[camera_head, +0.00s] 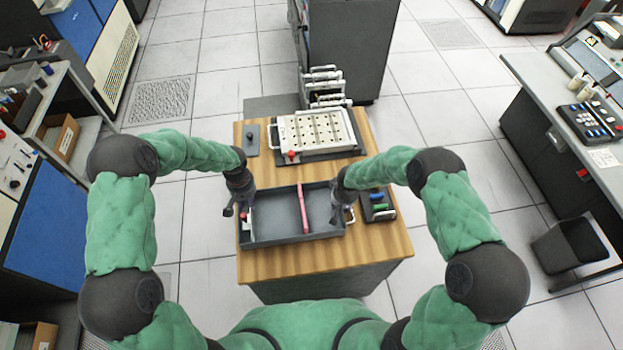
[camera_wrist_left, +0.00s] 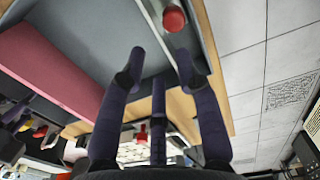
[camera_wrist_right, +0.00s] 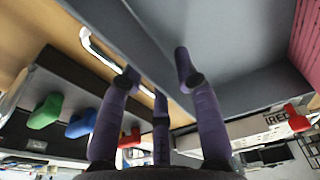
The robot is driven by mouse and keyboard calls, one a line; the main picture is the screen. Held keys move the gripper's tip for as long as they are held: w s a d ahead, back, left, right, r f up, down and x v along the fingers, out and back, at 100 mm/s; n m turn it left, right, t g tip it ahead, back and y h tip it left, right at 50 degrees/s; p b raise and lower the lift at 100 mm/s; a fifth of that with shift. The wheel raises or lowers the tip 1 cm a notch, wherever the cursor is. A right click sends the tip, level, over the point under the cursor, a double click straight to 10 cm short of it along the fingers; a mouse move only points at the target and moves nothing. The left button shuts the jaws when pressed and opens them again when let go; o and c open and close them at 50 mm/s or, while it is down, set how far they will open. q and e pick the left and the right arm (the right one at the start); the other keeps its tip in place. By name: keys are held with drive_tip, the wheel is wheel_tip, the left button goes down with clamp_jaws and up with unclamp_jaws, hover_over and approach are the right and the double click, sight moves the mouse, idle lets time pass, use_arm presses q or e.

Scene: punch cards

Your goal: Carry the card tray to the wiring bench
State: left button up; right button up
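The card tray (camera_head: 272,236) is a dark grey, shallow open box with a pink divider (camera_head: 303,208) across it. It rests on a wooden-topped table in the head view. My left gripper (camera_head: 236,207) is at its left end, and my right gripper (camera_head: 341,205) is at its right end. In the left wrist view the left fingers (camera_wrist_left: 158,70) are spread at the tray's end wall, near a red knob (camera_wrist_left: 174,18). In the right wrist view the right fingers (camera_wrist_right: 156,66) are spread over the tray's wall, beside a white handle (camera_wrist_right: 98,50). Contact is unclear.
A cream panel (camera_head: 318,132) on a dark base sits behind the tray. A small box with coloured knobs (camera_head: 378,205) is close to the tray's right end. A grey bench (camera_head: 545,85) with a keypad stands at right, a bin (camera_head: 568,245) below it. Floor between is clear.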

drive_tip(key=shift+r, duration=0.15)
use_arm(q)
wheel_tip(320, 180, up, 4)
drive_tip(key=shift+r, duration=0.1)
use_arm(e)
wheel_tip(320, 180, up, 12)
drive_tip(key=s, duration=0.1)
drive_tip(key=shift+s+f, duration=0.25)
drive_tip(key=shift+s, duration=0.15)
idle(0.4)
